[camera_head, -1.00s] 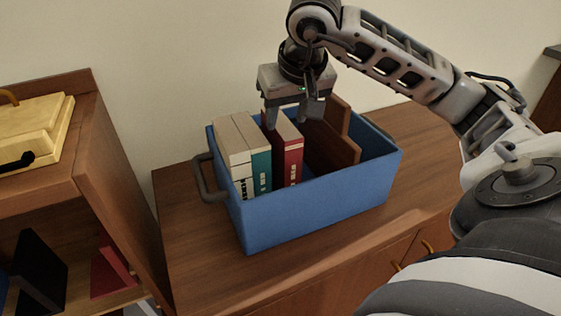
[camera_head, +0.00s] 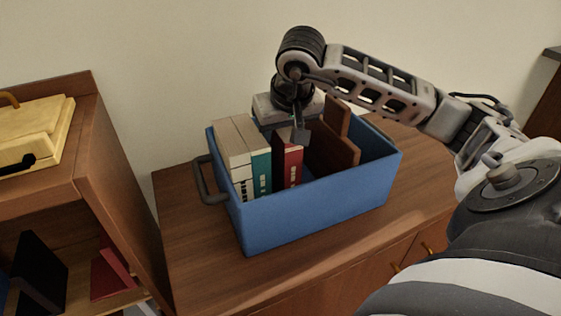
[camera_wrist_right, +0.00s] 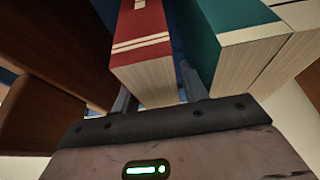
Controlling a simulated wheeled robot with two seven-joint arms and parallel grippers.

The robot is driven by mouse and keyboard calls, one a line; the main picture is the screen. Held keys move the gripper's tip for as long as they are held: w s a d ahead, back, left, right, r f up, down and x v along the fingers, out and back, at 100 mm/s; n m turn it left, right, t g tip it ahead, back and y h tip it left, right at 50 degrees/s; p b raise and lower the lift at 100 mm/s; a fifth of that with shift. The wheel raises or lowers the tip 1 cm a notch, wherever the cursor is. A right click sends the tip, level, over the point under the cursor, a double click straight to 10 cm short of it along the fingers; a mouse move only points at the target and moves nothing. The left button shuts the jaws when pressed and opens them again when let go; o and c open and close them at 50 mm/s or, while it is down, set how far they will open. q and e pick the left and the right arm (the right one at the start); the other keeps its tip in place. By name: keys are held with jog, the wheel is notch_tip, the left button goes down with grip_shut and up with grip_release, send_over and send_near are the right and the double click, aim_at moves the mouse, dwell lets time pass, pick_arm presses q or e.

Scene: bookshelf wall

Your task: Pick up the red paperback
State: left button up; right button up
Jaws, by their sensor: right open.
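The red paperback (camera_head: 290,168) stands upright in the blue bin (camera_head: 310,212), its spine facing my head camera. My right gripper (camera_head: 285,135) points down over its top, partly hiding it. In the right wrist view the red paperback (camera_wrist_right: 140,35) lies between the two fingers of the open gripper (camera_wrist_right: 158,90), one on each side. I cannot tell whether the fingers touch it. A teal book (camera_head: 261,172) stands close on its left. My left gripper is not in view.
Cream-coloured books (camera_head: 232,145) stand at the bin's left end. Brown wooden pieces (camera_head: 332,148) are to the right of the red paperback. The bin rests on a wooden cabinet (camera_head: 185,240). A shelf unit (camera_head: 115,180) stands at the left.

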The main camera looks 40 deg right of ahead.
jog(key=shift+f, duration=0.2)
dwell(0.3)
grip_shut()
jog(key=shift+r, duration=0.1)
dwell(1.2)
